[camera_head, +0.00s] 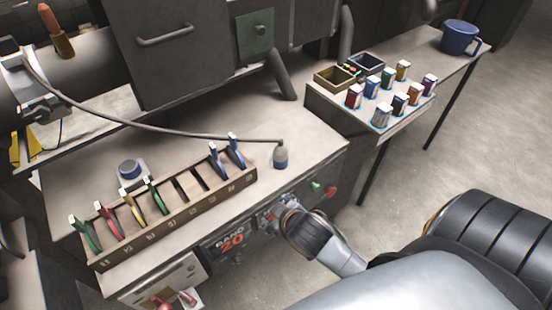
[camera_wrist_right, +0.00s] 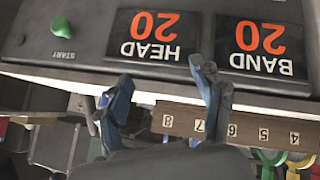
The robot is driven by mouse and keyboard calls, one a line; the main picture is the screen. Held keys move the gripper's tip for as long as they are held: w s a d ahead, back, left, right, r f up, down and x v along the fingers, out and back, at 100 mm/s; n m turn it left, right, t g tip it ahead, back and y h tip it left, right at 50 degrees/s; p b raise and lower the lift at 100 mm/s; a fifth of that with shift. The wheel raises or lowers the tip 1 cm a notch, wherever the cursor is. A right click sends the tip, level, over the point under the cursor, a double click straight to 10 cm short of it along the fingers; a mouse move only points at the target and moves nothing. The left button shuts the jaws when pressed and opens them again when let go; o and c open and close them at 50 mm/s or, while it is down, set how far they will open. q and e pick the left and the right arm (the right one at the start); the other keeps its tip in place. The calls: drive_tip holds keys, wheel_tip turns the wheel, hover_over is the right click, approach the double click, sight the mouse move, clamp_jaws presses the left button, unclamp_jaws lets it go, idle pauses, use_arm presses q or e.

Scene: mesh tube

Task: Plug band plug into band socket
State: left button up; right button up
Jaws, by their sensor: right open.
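No part is clearly marked as the band plug or band socket. A dark cable runs over the worktop from a device at the left to a grey-blue cylinder (camera_head: 281,158) standing near the front edge; I cannot tell whether this is the plug. The machine's front panel has a BAND 20 display (camera_head: 231,243), also large in the right wrist view (camera_wrist_right: 262,36). My right gripper (camera_head: 272,212) is at this front panel, right of the display. In the wrist view its two fingers (camera_wrist_right: 165,92) are apart with nothing held between them. My left gripper is not in view.
A numbered rack (camera_head: 180,222) holds several coloured upright pieces, with empty slots between. A green START button (camera_head: 316,187) is on the panel. A side table (camera_head: 330,95) carries small boxes and a blue mug (camera_head: 459,37).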

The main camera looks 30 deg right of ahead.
drive_tip(key=w+a+r+n+t+y, duration=0.15)
drive_tip(key=w+r+n+t, duration=0.35)
drive_tip(key=r, duration=0.5)
drive_tip(key=w+r+n+t+y, duration=0.2)
drive_tip(key=w+r+t, duration=0.2)
drive_tip(key=w+r, duration=0.45)
drive_tip(key=s+a+r+n+g+y, duration=0.45)
drive_tip(key=a+r+n+y, duration=0.7)
drive_tip(key=n, duration=0.85)
drive_tip(key=s+d+f+n+g+h, duration=0.2)
drive_tip(key=d+f+n+g, duration=0.2)
drive_tip(key=f+n+g, duration=0.45)
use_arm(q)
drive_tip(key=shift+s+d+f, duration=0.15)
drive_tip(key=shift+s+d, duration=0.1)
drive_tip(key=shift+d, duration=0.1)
use_arm(e)
drive_tip(key=d+f+h, duration=0.2)
drive_tip(key=d+h, duration=0.3)
drive_tip(key=d, duration=0.5)
drive_tip(key=d+f+n+h, duration=0.1)
drive_tip(key=d+h, duration=0.3)
drive_tip(key=d, duration=0.6)
drive_tip(key=shift+f+g+h, duration=0.3)
drive_tip(key=shift+f+h, duration=0.1)
drive_tip(key=shift+f, duration=0.2)
